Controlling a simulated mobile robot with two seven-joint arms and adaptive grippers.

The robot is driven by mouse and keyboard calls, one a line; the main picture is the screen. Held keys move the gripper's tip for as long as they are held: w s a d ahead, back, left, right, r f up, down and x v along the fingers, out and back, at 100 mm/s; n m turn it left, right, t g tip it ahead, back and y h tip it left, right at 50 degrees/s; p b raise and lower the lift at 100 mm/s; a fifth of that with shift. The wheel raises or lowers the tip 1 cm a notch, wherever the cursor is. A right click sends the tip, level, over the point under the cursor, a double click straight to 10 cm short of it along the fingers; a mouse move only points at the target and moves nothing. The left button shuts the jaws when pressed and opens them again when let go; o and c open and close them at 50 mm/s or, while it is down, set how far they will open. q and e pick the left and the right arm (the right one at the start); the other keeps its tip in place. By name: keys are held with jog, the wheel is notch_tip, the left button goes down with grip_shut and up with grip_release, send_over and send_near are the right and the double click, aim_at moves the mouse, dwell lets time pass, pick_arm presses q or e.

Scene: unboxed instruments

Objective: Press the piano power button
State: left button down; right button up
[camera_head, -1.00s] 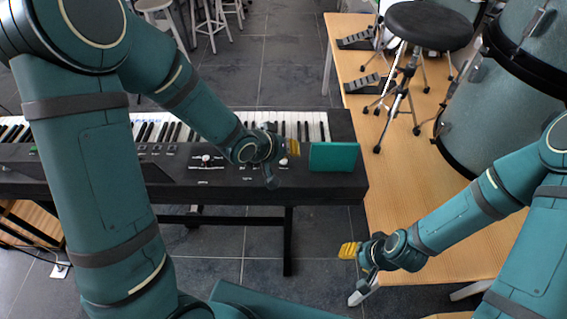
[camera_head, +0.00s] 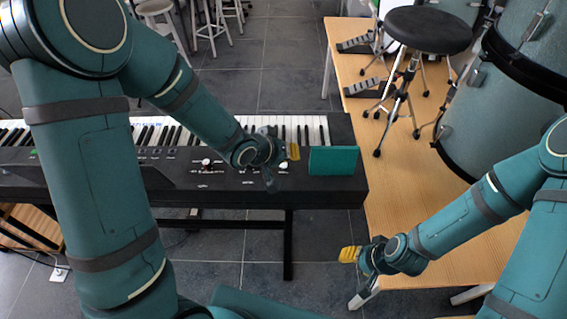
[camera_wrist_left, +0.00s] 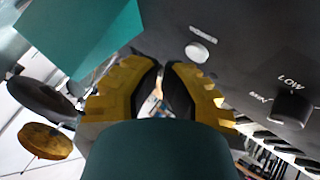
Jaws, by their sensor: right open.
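The black electric piano (camera_head: 330,188) stands in front of me with its panel facing me. Its power button is a small round white button (camera_wrist_left: 198,52) beside a printed label in the left wrist view. It also shows as a pale dot on the panel (camera_head: 284,165) in the head view. My left gripper (camera_head: 294,152) is over the panel, just beside the button. In the left wrist view its yellow fingertips (camera_wrist_left: 164,64) are drawn together with nothing held, and the button lies just beyond them. My right gripper (camera_head: 348,254) is open and empty, low in front of the piano.
A teal box-like block (camera_head: 333,161) stands on the panel right of the button. A dark knob (camera_wrist_left: 291,107) rises from the panel. A wooden platform (camera_head: 400,185) with a black stool (camera_head: 428,27) and drums (camera_head: 490,110) is at right.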

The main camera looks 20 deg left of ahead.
aim_at(288, 165)
dwell(0.3)
pick_arm(q)
jog(key=shift+f+b, duration=0.45)
jog(key=shift+f, duration=0.05)
jog(key=shift+f, duration=0.1)
dwell(0.3)
jog(key=shift+r+p, duration=0.4)
jog(key=shift+r, duration=0.25)
notch_tip(288, 165, up, 6)
jog(key=p, duration=0.5)
dwell(0.4)
